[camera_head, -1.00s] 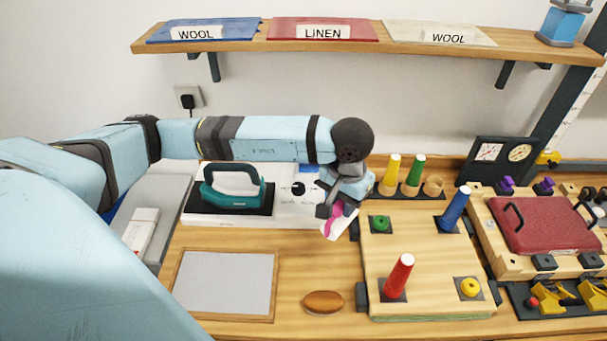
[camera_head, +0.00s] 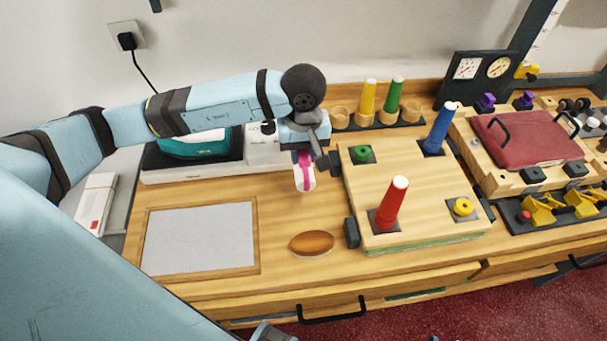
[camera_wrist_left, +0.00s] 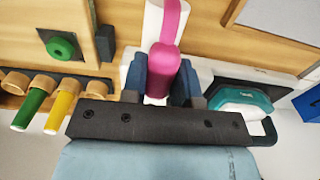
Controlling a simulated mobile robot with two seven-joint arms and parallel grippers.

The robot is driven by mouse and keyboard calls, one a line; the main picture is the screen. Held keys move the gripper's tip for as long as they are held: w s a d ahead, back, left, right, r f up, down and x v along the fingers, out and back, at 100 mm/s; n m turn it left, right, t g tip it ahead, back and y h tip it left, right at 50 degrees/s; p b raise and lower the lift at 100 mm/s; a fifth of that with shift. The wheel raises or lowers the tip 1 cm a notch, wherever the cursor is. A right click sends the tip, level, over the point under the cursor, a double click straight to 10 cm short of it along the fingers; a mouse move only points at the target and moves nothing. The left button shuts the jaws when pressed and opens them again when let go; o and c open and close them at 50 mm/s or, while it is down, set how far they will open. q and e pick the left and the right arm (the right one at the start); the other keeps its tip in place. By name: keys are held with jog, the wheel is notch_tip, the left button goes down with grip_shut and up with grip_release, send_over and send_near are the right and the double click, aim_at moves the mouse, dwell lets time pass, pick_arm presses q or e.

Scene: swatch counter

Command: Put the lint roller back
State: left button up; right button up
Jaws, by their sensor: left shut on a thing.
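The lint roller has a pink handle and a white roller head (camera_head: 306,180). My left gripper (camera_head: 305,153) is shut on the pink handle, and the white head hangs below it, over the counter just left of the wooden peg board. In the left wrist view the pink handle (camera_wrist_left: 165,55) sits between the two dark blue fingers, with the white head (camera_wrist_left: 152,22) beyond it. Whether the head touches the counter I cannot tell.
A wood-framed grey panel (camera_head: 258,215) lies front left, with a brown oval piece (camera_head: 312,243) beside it. The peg board (camera_head: 420,195) carries a red peg (camera_head: 393,203) and a blue peg (camera_head: 440,130). A teal iron (camera_head: 195,147) stands behind, partly hidden by my arm.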

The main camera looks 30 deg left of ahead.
aim_at(303, 175)
pick_arm(q)
notch_tip(303, 175, down, 4)
jog(key=shift+f, duration=0.2)
notch_tip(303, 175, down, 3)
jog(key=shift+f+p, duration=0.15)
jog(key=shift+p, duration=0.15)
jog(key=shift+f, duration=0.35)
jog(key=shift+f, duration=0.2)
jog(key=o, duration=0.9)
jog(key=shift+r, duration=0.1)
